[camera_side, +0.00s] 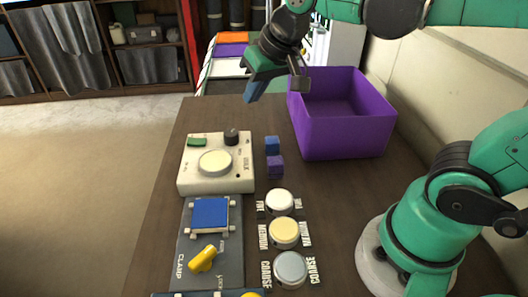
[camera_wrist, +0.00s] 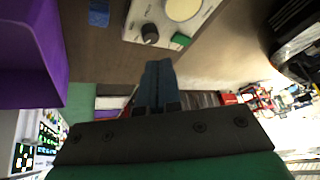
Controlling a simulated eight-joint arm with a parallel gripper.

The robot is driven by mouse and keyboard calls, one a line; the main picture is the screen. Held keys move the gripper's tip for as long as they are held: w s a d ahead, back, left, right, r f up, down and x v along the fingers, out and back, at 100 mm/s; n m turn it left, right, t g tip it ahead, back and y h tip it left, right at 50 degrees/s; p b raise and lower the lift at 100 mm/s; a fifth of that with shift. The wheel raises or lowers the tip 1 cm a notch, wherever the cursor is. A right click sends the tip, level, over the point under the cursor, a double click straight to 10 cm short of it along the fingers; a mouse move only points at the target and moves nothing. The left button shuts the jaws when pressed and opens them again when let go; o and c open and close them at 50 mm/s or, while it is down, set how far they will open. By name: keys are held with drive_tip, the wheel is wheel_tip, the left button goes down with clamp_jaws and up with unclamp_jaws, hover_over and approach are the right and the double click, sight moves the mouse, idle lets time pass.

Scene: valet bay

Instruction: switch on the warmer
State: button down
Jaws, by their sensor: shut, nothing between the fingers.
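A cream box, which looks like the warmer (camera_side: 188,183), stands on the table in the side view. It has a round pale plate (camera_side: 215,163), a dark knob (camera_side: 232,136) and a green switch (camera_side: 197,141) along its far side. The wrist view shows the box at the top (camera_wrist: 133,28), with the knob (camera_wrist: 150,34) and the green switch (camera_wrist: 181,39). I cannot tell the settings of the knob or switch. My gripper (camera_side: 251,97) is shut and empty, raised beyond the box's far side and touching nothing. Its blue fingertips show together in the wrist view (camera_wrist: 158,66).
An open purple bin (camera_side: 345,135) stands right of my gripper. A blue cube (camera_side: 272,145) and a purple cube (camera_side: 275,167) lie right of the warmer. Nearer are a clamp panel (camera_side: 228,250) and round lids labelled fine (camera_side: 280,201), medium (camera_side: 284,232) and coarse (camera_side: 290,268).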

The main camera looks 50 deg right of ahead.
drive_tip(key=w+a+r+m+g, duration=0.1)
drive_tip(key=w+r+m+g, duration=0.15)
drive_tip(key=w, duration=0.45)
drive_tip(key=m+g, duration=0.2)
drive_tip(key=m, duration=0.2)
hover_over(189, 140)
drive_tip(key=s+d, duration=0.2)
drive_tip(key=shift+w+a+f+y, duration=0.25)
drive_tip(key=shift+f+y, duration=0.05)
drive_tip(key=shift+f, duration=0.35)
drive_tip(key=shift+f, duration=0.1)
drive_tip(key=f, duration=0.9)
drive_tip(key=w+a+f, duration=0.1)
drive_tip(key=f, duration=0.3)
drive_tip(key=shift+w+a+f, duration=0.1)
drive_tip(key=shift+f, duration=0.25)
drive_tip(key=shift+f, duration=0.15)
